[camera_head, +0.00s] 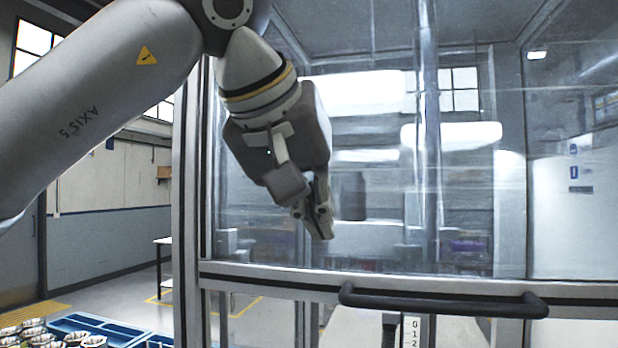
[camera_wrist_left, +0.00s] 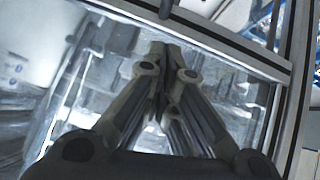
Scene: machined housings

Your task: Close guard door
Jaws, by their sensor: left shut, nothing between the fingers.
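The guard door (camera_head: 470,215) is a clear panel in a grey metal frame, filling the right of the head view. Its dark horizontal bar handle (camera_head: 440,302) is on the lower frame rail. My left gripper (camera_head: 322,222) is shut and empty, in front of the clear panel, above and left of the handle. In the left wrist view the shut fingers (camera_wrist_left: 162,55) point towards the panel (camera_wrist_left: 120,60) and its frame rail (camera_wrist_left: 230,38). I cannot tell whether the fingertips touch the panel. My right gripper is out of view.
A grey upright post (camera_head: 187,200) stands left of the door. Blue trays (camera_head: 95,325) with several round metal housings (camera_head: 32,328) are at the lower left. A small white table (camera_head: 163,243) stands farther back, and open floor lies around it.

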